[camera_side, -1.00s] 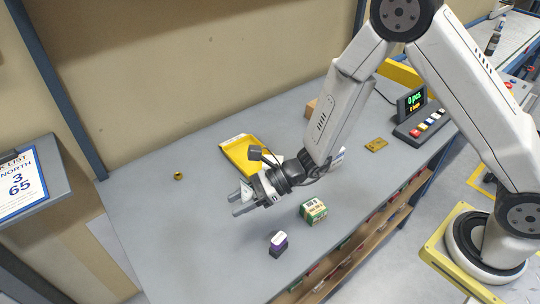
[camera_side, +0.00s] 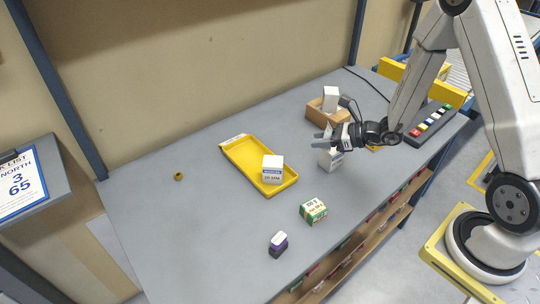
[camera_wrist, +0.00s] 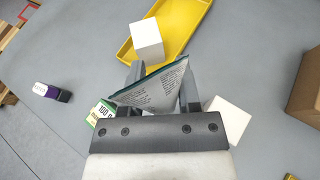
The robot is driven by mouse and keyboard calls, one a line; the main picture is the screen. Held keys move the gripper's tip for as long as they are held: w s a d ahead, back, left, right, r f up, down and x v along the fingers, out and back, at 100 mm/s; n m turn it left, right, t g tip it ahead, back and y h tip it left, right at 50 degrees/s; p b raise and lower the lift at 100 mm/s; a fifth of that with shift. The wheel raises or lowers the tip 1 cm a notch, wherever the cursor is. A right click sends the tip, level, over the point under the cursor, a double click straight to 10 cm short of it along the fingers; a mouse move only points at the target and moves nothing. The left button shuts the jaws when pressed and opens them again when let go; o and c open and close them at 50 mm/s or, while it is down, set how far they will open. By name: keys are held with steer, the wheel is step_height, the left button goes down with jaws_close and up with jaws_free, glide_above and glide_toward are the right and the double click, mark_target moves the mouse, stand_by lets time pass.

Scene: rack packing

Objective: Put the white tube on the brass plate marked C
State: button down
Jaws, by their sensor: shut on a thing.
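My gripper (camera_side: 322,140) is above the table, right of the yellow tray. In the wrist view my gripper (camera_wrist: 162,95) is shut on the white tube (camera_wrist: 150,90), which shows as a wedge with small print and a teal edge. In the side view the tube is hard to make out between the fingers. The brass plate (camera_side: 376,149) is mostly hidden behind my wrist, with only a yellow edge showing; its letter cannot be read. A bit of it shows at the wrist view's bottom right (camera_wrist: 290,177). My gripper is left of the plate and apart from it.
A white box (camera_side: 328,161) stands on the table below my gripper. Another white box (camera_side: 272,168) is in the yellow tray (camera_side: 240,150). A brown carton (camera_side: 316,112) holds a white box.

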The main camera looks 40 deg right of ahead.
steer(key=s+d+m+t+h, duration=0.1)
steer(key=s+d+m+h, duration=0.4)
steer(key=d, duration=0.6)
steer(key=s+d+m+t+h, duration=0.1)
steer(key=s+d+m+h, duration=0.15)
steer(key=s+d, duration=0.65)
steer(key=shift+n, duration=0.25)
steer(key=w+d+f, duration=0.2)
steer(key=w, duration=0.2)
steer(key=w+d+f, duration=0.3)
steer(key=w, duration=0.1)
steer(key=w+d+f, duration=0.3)
steer(key=w, duration=0.1)
steer(key=shift+w, duration=0.1)
steer(key=shift+w+d+f, duration=0.25)
steer(key=shift+w+f, duration=0.05)
steer(key=shift+f, duration=0.1)
steer(key=shift+w+f, duration=0.15)
steer(key=shift+f, duration=0.05)
steer(key=shift+d+f, duration=0.1)
steer(key=shift+f, duration=1.5)
steer(key=shift+f, duration=0.1)
